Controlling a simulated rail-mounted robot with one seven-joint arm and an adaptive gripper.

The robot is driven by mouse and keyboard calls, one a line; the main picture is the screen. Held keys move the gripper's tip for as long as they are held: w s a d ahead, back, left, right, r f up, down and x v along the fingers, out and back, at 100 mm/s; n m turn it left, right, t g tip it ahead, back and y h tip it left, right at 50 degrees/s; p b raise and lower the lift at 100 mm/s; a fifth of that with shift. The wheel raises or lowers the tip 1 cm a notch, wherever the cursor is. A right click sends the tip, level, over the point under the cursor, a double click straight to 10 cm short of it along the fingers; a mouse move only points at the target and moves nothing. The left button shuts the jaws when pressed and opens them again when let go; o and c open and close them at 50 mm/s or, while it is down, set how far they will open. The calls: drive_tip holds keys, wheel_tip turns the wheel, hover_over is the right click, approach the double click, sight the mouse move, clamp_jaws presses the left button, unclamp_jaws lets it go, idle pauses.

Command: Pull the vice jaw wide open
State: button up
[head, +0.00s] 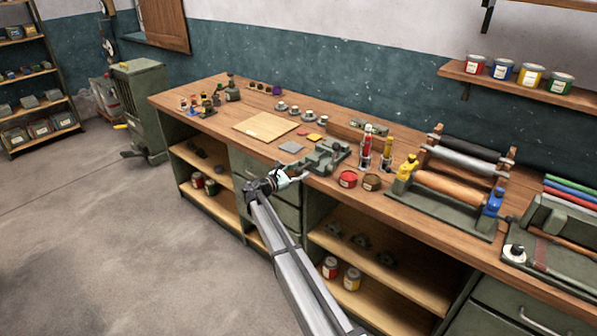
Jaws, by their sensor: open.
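The green vice (323,157) sits on the wooden workbench near its front edge, around the middle of the picture. My gripper (297,176) is at the bench's front edge, beside the vice's near left end. It is open. At this size I cannot tell whether its fingers touch the vice, and I cannot make out how far apart the jaws are. My arm reaches up from the bottom of the picture and covers part of the bench front below.
The workbench (212,126) carries a pale board (265,127) behind and left of the vice. Red and brown tins (348,179), upright tubes (366,145) and a roller stand (446,191) stand to its right. Open shelves lie below. The floor at left is clear.

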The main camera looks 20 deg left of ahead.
drive_tip(key=shift+c, duration=0.3)
clamp_jaws()
drive_tip(key=v, duration=0.2)
drive_tip(key=b+v, duration=0.1)
drive_tip(key=v, duration=0.1)
drive_tip(key=d+b+v, duration=0.1)
drive_tip(key=v, duration=0.1)
drive_tip(key=shift+s, duration=0.4)
drive_tip(key=shift+o, duration=0.3)
unclamp_jaws()
drive_tip(key=v, duration=1.2)
